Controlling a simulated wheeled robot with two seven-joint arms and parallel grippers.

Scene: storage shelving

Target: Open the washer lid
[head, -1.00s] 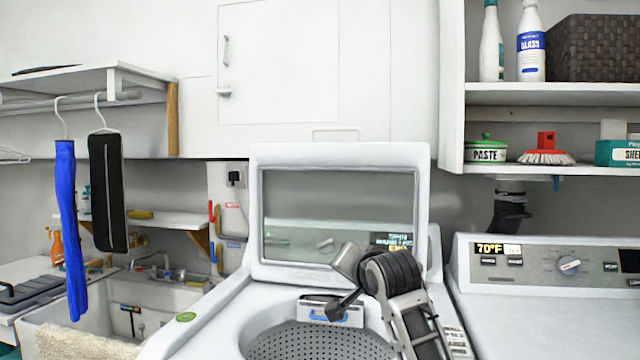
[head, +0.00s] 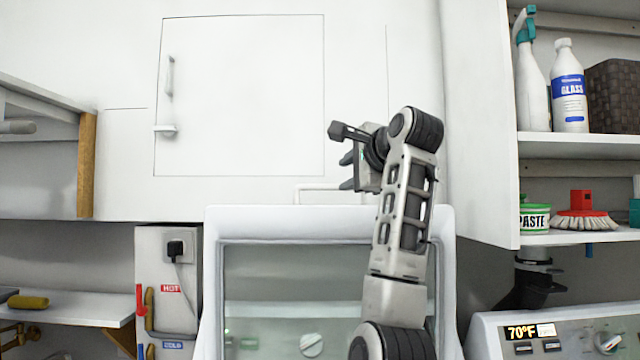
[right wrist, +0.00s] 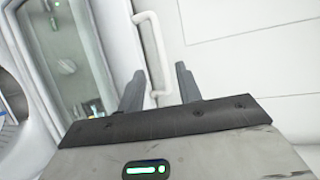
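The washer lid (head: 213,290) stands raised and upright in the head view, a white frame around a glass pane; its lower part is cut off. Its edge and glass also show at left in the right wrist view (right wrist: 92,50). My right gripper (head: 346,171) is above the lid's top edge, fingers pointing left in the head view. In the right wrist view my right gripper (right wrist: 160,85) is open, its two dark fingers apart. A thin white bar handle (right wrist: 153,50) shows between and beyond them; I cannot tell whether they touch it. My left gripper is not in view.
A closed white cabinet door (head: 240,100) is on the wall behind. An open shelf (head: 580,146) with bottles, a paste tub (head: 534,219) and a brush (head: 582,212) is at right. Another machine's control panel (head: 560,335) is at lower right.

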